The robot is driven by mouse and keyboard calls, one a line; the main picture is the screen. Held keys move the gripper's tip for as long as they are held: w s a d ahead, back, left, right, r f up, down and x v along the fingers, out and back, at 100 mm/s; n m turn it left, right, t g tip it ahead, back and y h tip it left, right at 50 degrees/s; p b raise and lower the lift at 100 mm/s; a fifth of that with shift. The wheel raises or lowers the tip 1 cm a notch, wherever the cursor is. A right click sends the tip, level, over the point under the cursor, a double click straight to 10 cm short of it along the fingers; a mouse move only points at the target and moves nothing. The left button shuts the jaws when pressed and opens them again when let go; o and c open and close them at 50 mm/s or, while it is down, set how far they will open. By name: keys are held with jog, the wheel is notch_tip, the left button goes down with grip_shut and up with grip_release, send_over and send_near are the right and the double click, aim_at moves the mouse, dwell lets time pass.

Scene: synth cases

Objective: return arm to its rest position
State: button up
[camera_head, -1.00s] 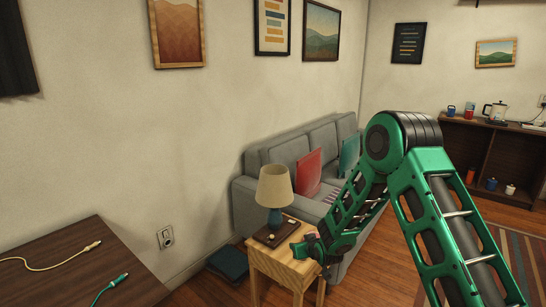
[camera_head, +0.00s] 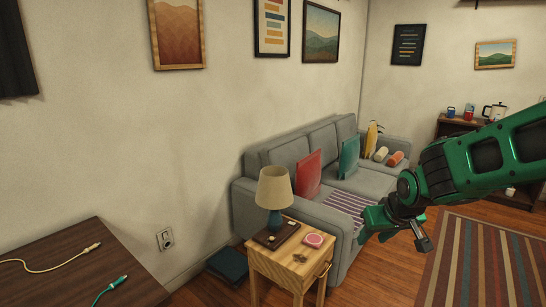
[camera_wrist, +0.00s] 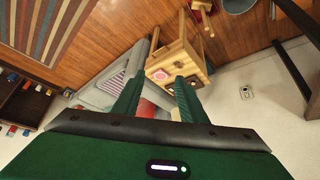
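My green arm (camera_head: 480,155) reaches in from the right side of the head view. My gripper (camera_head: 394,232) hangs in the air in front of the grey sofa, to the right of the wooden side table (camera_head: 262,262). In the wrist view my gripper (camera_wrist: 161,78) shows two green fingers spread apart with nothing between them. The side table (camera_wrist: 186,58) and its pink round item (camera_wrist: 161,75) appear beyond the fingertips. Part of the sofa seat is hidden behind the gripper.
The grey sofa (camera_head: 305,150) stands along the wall. A lamp (camera_head: 274,190) is on the side table. A dark table (camera_head: 60,262) with cables is at lower left. A brown shelf (camera_head: 455,129) is at the back right. Open floor and a striped rug (camera_head: 480,265) lie below the arm.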

jog(key=s+d+m+g, duration=0.2)
jog(key=s+d, duration=0.2)
jog(key=s, duration=0.6)
jog(key=s+d+r+m+g, duration=0.1)
jog(key=s+d, duration=0.4)
jog(key=s, duration=0.5)
jog(key=s+d+m+g, duration=0.3)
jog(key=s+d+m, duration=0.1)
jog(key=s, duration=0.6)
jog(key=shift+d+r, duration=0.15)
jog(key=shift+d, duration=0.5)
